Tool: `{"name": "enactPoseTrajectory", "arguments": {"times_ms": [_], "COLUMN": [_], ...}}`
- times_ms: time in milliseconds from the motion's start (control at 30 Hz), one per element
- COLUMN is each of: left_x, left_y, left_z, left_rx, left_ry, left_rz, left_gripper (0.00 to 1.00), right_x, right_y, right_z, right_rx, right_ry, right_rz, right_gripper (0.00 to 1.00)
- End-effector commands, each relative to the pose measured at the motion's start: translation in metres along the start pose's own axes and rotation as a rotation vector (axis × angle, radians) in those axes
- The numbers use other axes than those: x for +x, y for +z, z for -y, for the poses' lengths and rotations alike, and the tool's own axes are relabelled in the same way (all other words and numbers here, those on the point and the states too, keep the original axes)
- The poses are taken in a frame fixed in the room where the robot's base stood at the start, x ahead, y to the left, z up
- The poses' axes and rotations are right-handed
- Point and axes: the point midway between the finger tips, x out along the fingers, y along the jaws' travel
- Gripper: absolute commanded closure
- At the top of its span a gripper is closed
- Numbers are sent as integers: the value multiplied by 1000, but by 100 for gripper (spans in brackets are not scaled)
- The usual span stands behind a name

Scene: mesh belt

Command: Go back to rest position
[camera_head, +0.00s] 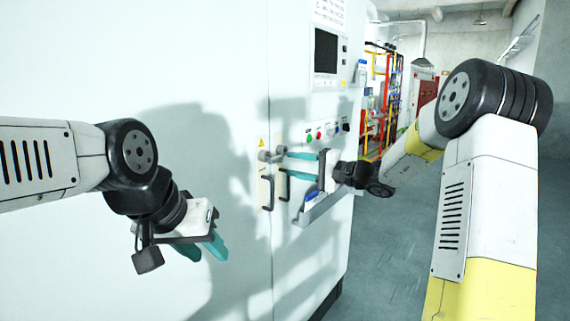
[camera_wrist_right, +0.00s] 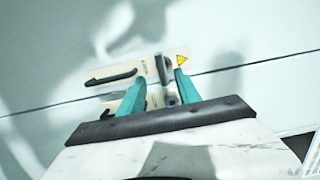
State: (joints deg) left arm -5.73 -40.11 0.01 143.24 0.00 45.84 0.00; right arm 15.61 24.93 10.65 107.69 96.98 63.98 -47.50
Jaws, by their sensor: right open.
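My left gripper (camera_head: 204,252) hangs in front of the white cabinet at the left, tilted downward. Its two teal fingers are apart with nothing visible between them. My right gripper (camera_head: 286,164) is at the cabinet's door latch (camera_head: 266,156), with its teal fingers spread and pointing left at it. In the right wrist view the open fingers (camera_wrist_right: 160,76) reach toward the latch plates, with a black handle (camera_wrist_right: 110,78) to the left. I cannot tell whether the fingers touch the latch.
The white cabinet (camera_head: 225,60) fills the left and middle. Two black handles (camera_head: 267,195) flank its door seam. A panel with buttons (camera_head: 319,135) and a dark screen (camera_head: 326,52) is close above my right gripper. Open grey floor (camera_head: 390,240) lies right of the cabinet.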

Motion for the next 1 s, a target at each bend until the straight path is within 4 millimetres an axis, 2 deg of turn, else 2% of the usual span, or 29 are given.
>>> {"name": "enactPoseTrajectory", "arguments": {"times_ms": [67,167,267,367,400,500,600,700,800,900,1000], "left_x": [0,0,0,0,0,0,0,0,0,0,0], "left_y": [0,0,0,0,0,0,0,0,0,0,0], "left_z": [0,0,0,0,0,0,0,0,0,0,0], "left_rx": [0,0,0,0,0,0,0,0,0,0,0], "left_ry": [0,0,0,0,0,0,0,0,0,0,0], "left_rz": [0,0,0,0,0,0,0,0,0,0,0], "left_gripper": [64,64,64,64,64,64,64,64,64,64,64], "right_x": [-7,-11,-17,-35,-46,-78,-118,-160,-201,-234,-256], "right_y": [1,19,59,113,133,177,209,230,242,247,247], "right_z": [1,4,8,6,3,-7,-18,-29,-37,-42,-45], "right_rx": [-2,-19,-63,-133,-164,-250,-347,-453,-561,-656,-725], "right_ry": [3,41,141,299,369,542,706,857,981,1072,1129], "right_rz": [1,34,105,186,211,253,259,236,188,132,83], "right_gripper": [60,60,60,60,60,60,60,60,60,60,60]}}
